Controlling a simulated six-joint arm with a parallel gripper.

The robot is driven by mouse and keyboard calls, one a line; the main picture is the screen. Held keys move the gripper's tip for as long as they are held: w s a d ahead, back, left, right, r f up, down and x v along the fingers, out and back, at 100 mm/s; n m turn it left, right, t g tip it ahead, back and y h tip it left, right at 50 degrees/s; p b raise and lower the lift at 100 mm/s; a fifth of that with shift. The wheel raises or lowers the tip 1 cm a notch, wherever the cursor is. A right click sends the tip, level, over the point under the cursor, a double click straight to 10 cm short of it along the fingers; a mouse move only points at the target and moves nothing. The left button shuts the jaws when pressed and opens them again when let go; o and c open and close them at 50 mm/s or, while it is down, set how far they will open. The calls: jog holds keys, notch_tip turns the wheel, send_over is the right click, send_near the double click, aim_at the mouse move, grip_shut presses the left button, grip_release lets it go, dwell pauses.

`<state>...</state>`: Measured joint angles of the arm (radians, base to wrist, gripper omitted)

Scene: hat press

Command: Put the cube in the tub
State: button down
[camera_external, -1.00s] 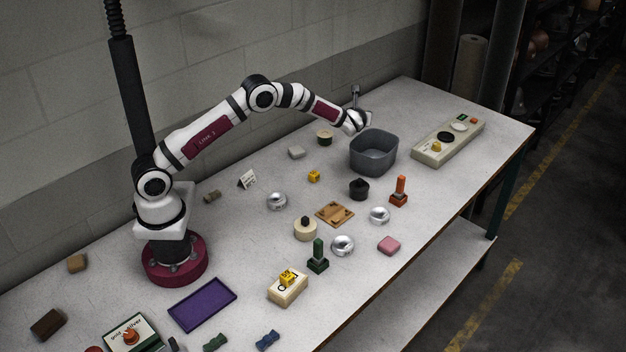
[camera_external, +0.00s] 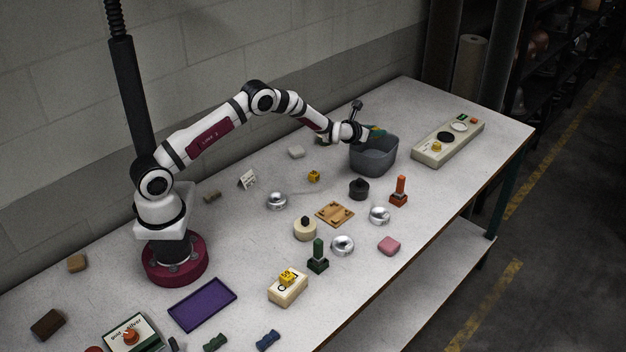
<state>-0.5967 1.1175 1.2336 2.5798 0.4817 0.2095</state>
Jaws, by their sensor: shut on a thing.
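The grey tub (camera_external: 373,162) stands open and upright towards the far end of the table. My gripper (camera_external: 374,132) is over the tub's back left rim, tilted down to the right. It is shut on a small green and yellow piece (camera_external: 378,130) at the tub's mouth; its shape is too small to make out. A yellow cube (camera_external: 314,176) lies on the table left of the tub. Another yellow cube (camera_external: 287,277) sits on a pale block near the front. The tub's inside is mostly hidden by its front wall and my gripper.
A black knobbed piece (camera_external: 358,188) and an orange stamp-like piece (camera_external: 399,191) stand in front of the tub. A beige control panel (camera_external: 448,143) lies right of it. A purple tray (camera_external: 202,304) and several small objects fill the nearer table.

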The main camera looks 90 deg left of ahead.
jog(key=shift+f, duration=2.15)
jog(key=c, duration=0.5)
grip_release()
notch_tip(320, 180, up, 7)
jog(key=shift+r, duration=0.1)
